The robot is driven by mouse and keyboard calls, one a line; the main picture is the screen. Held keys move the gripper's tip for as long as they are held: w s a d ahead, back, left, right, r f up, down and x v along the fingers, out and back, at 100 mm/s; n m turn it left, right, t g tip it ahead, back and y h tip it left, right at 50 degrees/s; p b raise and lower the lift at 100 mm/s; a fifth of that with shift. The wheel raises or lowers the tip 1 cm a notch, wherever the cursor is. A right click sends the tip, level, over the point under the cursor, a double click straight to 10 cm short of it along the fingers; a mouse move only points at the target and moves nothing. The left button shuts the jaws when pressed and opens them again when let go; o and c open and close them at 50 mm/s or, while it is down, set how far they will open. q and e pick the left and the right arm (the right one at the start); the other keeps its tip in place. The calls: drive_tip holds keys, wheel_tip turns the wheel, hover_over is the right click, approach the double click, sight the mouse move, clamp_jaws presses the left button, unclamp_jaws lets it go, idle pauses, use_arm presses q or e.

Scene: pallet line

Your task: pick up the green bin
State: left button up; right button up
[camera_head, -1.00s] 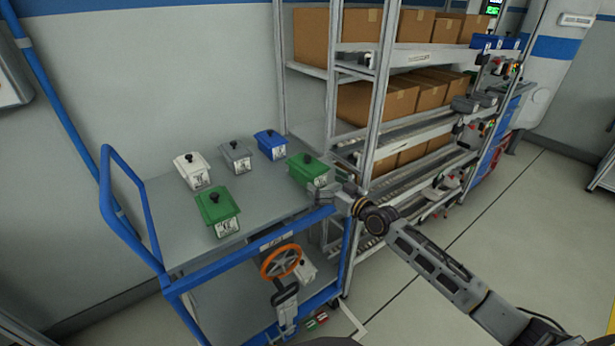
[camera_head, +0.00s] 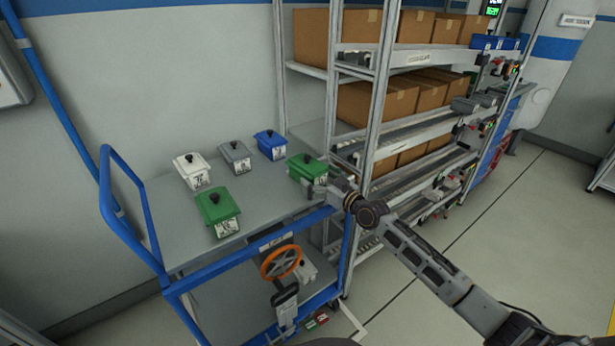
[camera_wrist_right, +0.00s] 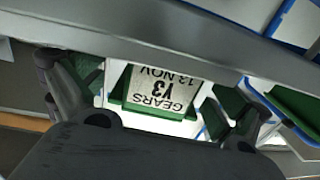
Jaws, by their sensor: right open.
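One green bin (camera_head: 306,167) is at the right end, near the rack. The other green bin (camera_head: 217,208) is nearer the front, to its left. My right gripper (camera_head: 318,188) is open at the front right of the right-hand bin. In the right wrist view, a green bin (camera_wrist_right: 131,80) with an upside-down label reading "GEARS Y3 13 NOV" shows between the spread fingers of my right gripper (camera_wrist_right: 152,92). I cannot tell whether the fingers touch it. My left gripper is not in view.
A white bin (camera_head: 192,170), a grey bin (camera_head: 236,157) and a blue bin (camera_head: 270,144) stand on the same grey cart top (camera_head: 165,215). The cart has a raised blue handle (camera_head: 107,200). A metal rack (camera_head: 384,90) with cardboard boxes stands close on the right.

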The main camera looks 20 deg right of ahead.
drive_tip(key=shift+x, duration=1.85)
drive_tip(key=shift+s+r, duration=0.15)
drive_tip(key=shift+r, duration=0.05)
drive_tip(key=c, duration=1.3)
drive_tip(key=shift+r, duration=0.15)
